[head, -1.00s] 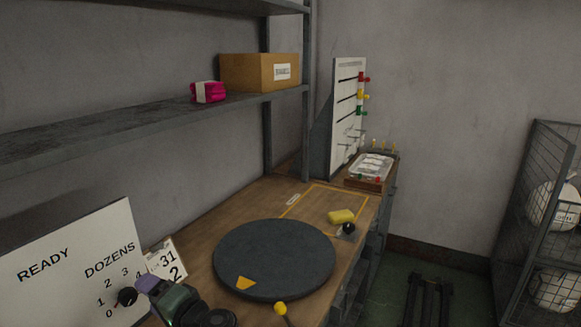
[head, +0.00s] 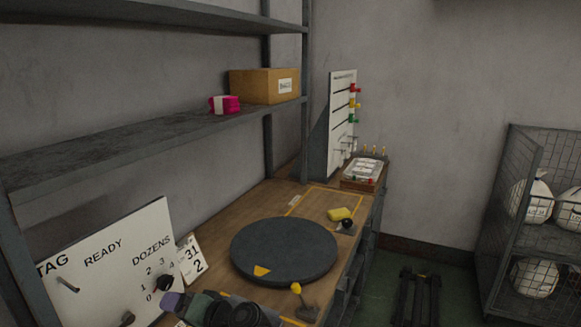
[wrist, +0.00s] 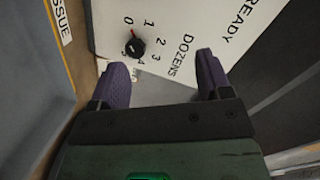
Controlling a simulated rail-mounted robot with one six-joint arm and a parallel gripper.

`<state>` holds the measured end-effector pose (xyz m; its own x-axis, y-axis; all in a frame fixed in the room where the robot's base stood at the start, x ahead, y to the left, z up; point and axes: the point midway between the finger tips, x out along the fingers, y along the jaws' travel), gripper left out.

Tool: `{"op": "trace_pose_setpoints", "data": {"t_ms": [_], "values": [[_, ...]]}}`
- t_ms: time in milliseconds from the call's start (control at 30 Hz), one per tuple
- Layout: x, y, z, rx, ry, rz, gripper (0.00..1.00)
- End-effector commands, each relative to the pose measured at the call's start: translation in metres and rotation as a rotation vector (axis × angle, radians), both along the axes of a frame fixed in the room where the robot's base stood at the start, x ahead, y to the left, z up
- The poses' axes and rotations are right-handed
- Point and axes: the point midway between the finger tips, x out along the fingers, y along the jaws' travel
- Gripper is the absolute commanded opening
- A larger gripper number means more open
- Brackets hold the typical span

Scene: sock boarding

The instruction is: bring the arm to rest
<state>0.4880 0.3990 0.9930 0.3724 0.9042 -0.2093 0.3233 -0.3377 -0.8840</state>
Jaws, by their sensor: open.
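My gripper (wrist: 163,82) is open, with its two purple fingers apart and nothing between them in the wrist view. Beyond the fingertips is the white READY / DOZENS board (wrist: 185,25) with a black knob (wrist: 133,47) and a number scale. A small red mark shows on the knob. In the head view one purple finger of my gripper (head: 171,301) shows at the bottom edge, in front of the board (head: 115,260) and just below its knob (head: 165,283). The rest of the gripper is hidden by my dark arm links or cut off.
A round dark turntable (head: 284,249) stands on the wooden bench, with a yellow-knobbed lever (head: 300,300) at its front. A number card (head: 191,258) leans beside the board. A shelf (head: 130,140) overhangs the bench.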

Motion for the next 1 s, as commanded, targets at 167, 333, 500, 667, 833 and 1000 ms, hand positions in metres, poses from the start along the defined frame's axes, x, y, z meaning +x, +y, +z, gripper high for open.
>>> {"op": "trace_pose_setpoints", "data": {"t_ms": [167, 333, 500, 667, 833, 1000], "values": [[0.021, -0.063, -0.036, -0.248, -0.022, 0.026, 0.71], [0.035, -0.15, -0.078, -0.548, 0.032, 0.029, 0.71], [0.031, -0.285, -0.122, -0.936, 0.23, -0.015, 0.71], [0.003, -0.396, -0.136, -1.215, 0.477, -0.085, 0.71], [-0.017, -0.402, -0.212, -1.243, 0.531, -0.062, 0.71], [-0.03, -0.401, -0.236, -1.244, 0.559, -0.039, 0.71]]}}
